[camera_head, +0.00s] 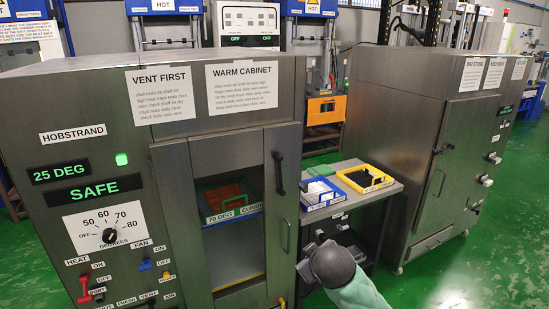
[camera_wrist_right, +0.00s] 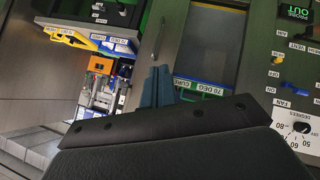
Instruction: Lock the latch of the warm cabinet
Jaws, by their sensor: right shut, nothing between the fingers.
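The warm cabinet (camera_head: 243,88) stands at the left of the head view. Its windowed door (camera_head: 229,292) looks closed. A black lever, which looks like the latch (camera_head: 279,173), stands roughly upright on the door's right side, above a thin metal pull handle (camera_head: 286,235). In the right wrist view, turned nearly upside down, the pull handle (camera_wrist_right: 158,40) lies just beyond my right gripper (camera_wrist_right: 158,85). Its fingers are together and empty, in front of the door; contact is unclear. The latch is hidden there. My left gripper is not in view.
A side table (camera_head: 385,190) with a blue-edged tray (camera_head: 318,206) and a yellow tray (camera_head: 366,187) stands right of the cabinet. Another steel cabinet (camera_head: 405,85) stands further right. Switches and a dial (camera_head: 109,235) line the warm cabinet's left front. Green floor is open at lower right.

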